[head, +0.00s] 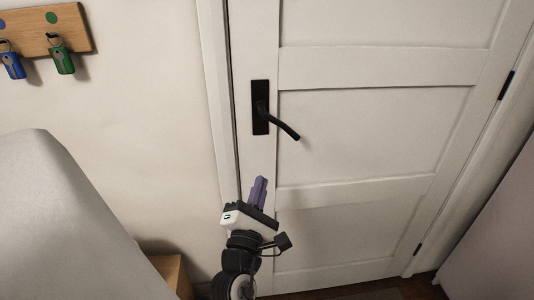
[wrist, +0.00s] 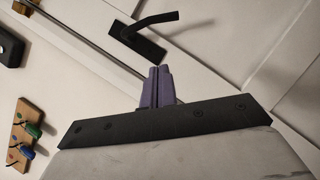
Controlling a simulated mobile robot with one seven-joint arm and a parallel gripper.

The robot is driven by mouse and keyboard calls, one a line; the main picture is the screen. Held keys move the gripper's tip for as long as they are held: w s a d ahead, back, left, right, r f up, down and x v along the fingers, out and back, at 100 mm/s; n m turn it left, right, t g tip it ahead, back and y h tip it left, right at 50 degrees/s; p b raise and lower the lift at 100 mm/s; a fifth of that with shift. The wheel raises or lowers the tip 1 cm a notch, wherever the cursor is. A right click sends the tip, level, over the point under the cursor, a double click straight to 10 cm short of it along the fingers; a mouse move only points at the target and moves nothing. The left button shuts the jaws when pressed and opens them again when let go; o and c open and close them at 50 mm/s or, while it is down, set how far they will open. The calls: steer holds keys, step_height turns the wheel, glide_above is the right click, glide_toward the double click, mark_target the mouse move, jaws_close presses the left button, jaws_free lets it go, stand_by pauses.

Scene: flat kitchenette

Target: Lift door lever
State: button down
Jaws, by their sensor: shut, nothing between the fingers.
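The black door lever (head: 281,123) sticks out to the right from its black backplate (head: 260,107) on the white panelled door (head: 370,130). It slants down to the right in the head view. In the wrist view the lever (wrist: 155,19) is at the top, beyond the fingertips. My gripper (head: 262,181) has purple fingers pressed together with nothing between them. It is below the lever, with a visible gap in the head view. The closed fingertips also show in the wrist view (wrist: 160,70).
A pale rounded surface (head: 70,220) fills the lower left. A wooden box-like object (head: 170,270) stands low beside the door. Black hinges (head: 506,85) are on the door's right edge.

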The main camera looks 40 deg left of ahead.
steer(key=d+r+p+x, duration=0.1)
steer(key=d+p+x, duration=0.1)
steer(key=x, duration=0.9)
steer(key=shift+w+r+p, duration=0.45)
steer(key=shift+w+p, duration=0.05)
steer(key=shift+p, duration=0.4)
steer(key=shift+a+n, duration=0.1)
steer(key=shift+n, duration=0.3)
